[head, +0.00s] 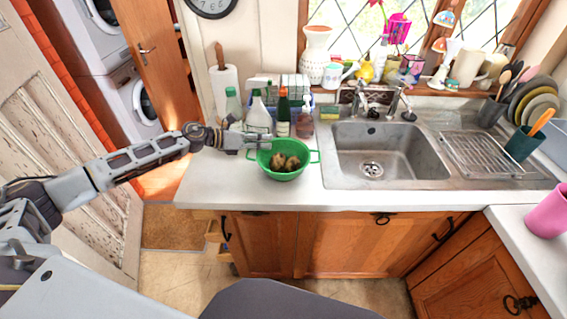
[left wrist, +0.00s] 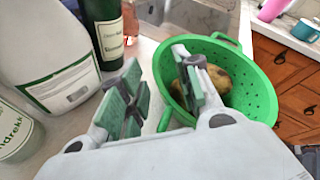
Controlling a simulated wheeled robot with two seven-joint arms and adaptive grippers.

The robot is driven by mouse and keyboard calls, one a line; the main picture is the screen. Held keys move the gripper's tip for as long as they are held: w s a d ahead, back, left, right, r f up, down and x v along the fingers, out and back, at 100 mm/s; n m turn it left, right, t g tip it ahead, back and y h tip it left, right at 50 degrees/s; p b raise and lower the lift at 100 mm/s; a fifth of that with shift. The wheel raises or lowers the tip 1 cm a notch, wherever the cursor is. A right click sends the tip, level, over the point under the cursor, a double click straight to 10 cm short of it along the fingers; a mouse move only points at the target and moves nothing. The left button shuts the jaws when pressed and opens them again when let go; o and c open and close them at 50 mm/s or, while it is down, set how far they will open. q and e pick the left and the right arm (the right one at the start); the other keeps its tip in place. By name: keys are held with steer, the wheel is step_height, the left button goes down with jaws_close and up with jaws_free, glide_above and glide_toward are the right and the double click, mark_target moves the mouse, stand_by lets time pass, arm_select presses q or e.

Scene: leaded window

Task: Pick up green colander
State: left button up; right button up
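The green colander (head: 284,176) stands upright on the white counter, left of the sink. It has side handles and holds brown potatoes (head: 285,162). My left gripper (head: 262,140) is at the colander's back left edge. In the left wrist view, the left gripper (left wrist: 162,94) is open and empty. There, one finger overlaps the inside of the colander (left wrist: 258,98) and the other is outside it, with the left rim and a handle showing between them. I cannot tell whether a finger touches the rim. My right gripper is not in view.
A white bottle (head: 258,116) and a dark green bottle (head: 283,112) stand close behind the colander. A soap dispenser (head: 305,122) is behind its right side. The sink (head: 390,150) is to the right. Counter in front of the colander is clear.

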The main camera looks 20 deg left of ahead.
arm_select(q)
steer(key=shift+w+d+f, duration=0.15)
steer(key=shift+w+d, duration=0.25)
steer(key=shift+d, duration=0.1)
steer(key=shift+w+d+f, duration=0.1)
steer(key=shift+d+f, duration=0.05)
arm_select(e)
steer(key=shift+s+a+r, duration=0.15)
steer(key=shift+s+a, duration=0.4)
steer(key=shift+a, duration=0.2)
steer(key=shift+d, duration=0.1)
arm_select(q)
jaws_close()
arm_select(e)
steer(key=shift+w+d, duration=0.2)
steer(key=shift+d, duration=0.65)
